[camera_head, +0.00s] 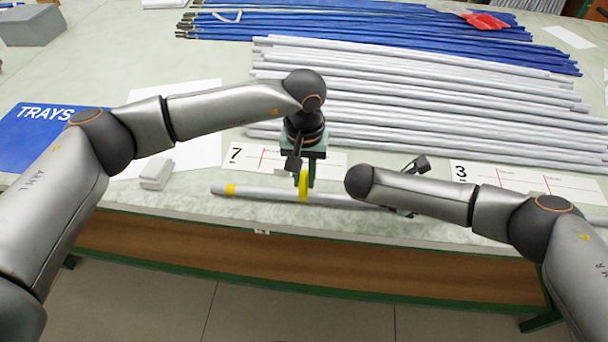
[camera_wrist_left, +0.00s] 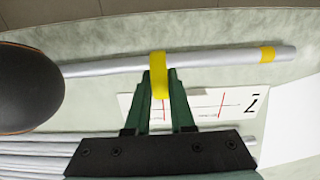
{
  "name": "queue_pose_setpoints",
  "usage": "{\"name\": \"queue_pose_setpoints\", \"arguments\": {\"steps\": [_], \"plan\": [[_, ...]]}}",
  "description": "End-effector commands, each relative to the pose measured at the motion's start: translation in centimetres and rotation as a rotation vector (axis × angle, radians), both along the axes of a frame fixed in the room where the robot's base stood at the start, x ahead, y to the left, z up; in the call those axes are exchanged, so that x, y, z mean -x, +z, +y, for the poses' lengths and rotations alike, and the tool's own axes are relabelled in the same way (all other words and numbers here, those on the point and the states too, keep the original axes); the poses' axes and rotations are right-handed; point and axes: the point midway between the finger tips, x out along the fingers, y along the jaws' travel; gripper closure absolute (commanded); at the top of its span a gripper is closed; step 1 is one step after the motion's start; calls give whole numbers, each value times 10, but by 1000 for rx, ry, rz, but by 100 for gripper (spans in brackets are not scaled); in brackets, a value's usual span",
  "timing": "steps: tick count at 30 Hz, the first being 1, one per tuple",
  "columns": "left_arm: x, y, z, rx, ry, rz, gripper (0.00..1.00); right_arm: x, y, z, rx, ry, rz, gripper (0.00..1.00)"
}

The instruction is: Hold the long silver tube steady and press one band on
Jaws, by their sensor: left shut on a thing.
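The long silver tube (camera_head: 265,193) lies along the front edge of the table. One yellow band (camera_head: 231,189) is around it near its left end; in the left wrist view this band (camera_wrist_left: 267,54) is at the right. My left gripper (camera_head: 305,178) is shut on a second yellow band (camera_head: 303,187). In the left wrist view the second band (camera_wrist_left: 159,75) is between the fingertips (camera_wrist_left: 160,80) and crosses the tube (camera_wrist_left: 215,61); I cannot tell whether it is fully seated. My right gripper is mostly hidden behind its own arm, near the tube's right part.
Many silver tubes (camera_head: 400,85) lie behind, with blue rods (camera_head: 350,25) and a red item (camera_head: 484,21) farther back. A marked card numbered 7 (camera_head: 245,155), another numbered 3 (camera_head: 480,172) and a small light block (camera_head: 156,172) are nearby. A blue TRAYS sheet (camera_head: 40,140) lies at left.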

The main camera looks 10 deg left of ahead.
Motion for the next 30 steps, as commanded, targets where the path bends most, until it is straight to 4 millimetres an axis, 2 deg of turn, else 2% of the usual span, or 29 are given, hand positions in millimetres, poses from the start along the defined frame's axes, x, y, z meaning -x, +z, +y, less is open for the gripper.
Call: {"name": "queue_pose_setpoints", "arguments": {"steps": [13,30], "plan": [[0,0,0,-1,1,1,100,1,-2,1,-3,5,5,100],[0,42,0,0,0,-1,100,1,-2,1,-3,5,5,100]]}}
